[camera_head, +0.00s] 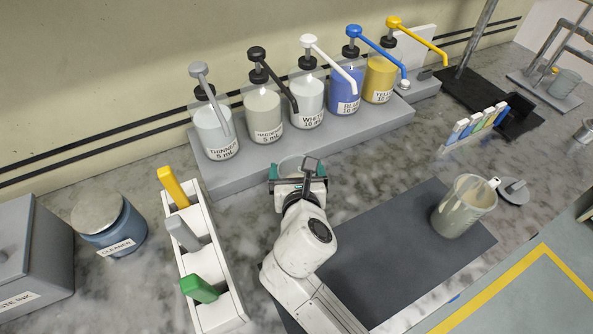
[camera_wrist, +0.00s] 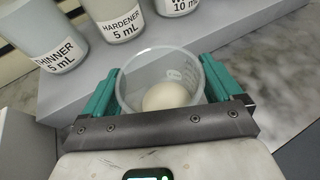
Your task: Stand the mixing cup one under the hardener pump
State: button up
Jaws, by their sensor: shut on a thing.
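My gripper (camera_head: 299,180) is shut on a translucent mixing cup (camera_wrist: 162,72), with a teal finger on each side of it. In the wrist view the cup has faint markings on its wall and a pale, rounded patch inside at the bottom. In the head view the cup (camera_head: 291,164) is partly hidden by my gripper. The hardener pump bottle (camera_head: 264,116), labelled HARDENER 5 mL, has a black pump head (camera_head: 258,55) whose spout slants down to the right. It stands on the grey shelf (camera_head: 237,172), and the cup is in front of that shelf, apart from the bottle.
Thinner (camera_head: 214,133), white (camera_head: 307,100), blue (camera_head: 345,90) and yellow (camera_head: 380,80) pump bottles share the shelf. A white rack (camera_head: 205,250) with coloured handles and a cleaner jar (camera_head: 108,222) stand left. Another cup (camera_head: 463,207) stands on the dark mat (camera_head: 390,260) at right.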

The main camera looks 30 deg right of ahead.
jog(key=o, duration=0.9)
jog(key=shift+f, duration=0.15)
jog(key=shift+s+a+r, duration=0.1)
jog(key=shift+s+r, duration=0.1)
jog(key=v, duration=1.1)
jog(key=shift+s+r+b, duration=0.15)
jog(key=shift+s+b, duration=0.1)
jog(key=shift+b, duration=0.05)
jog(key=shift+a, duration=0.15)
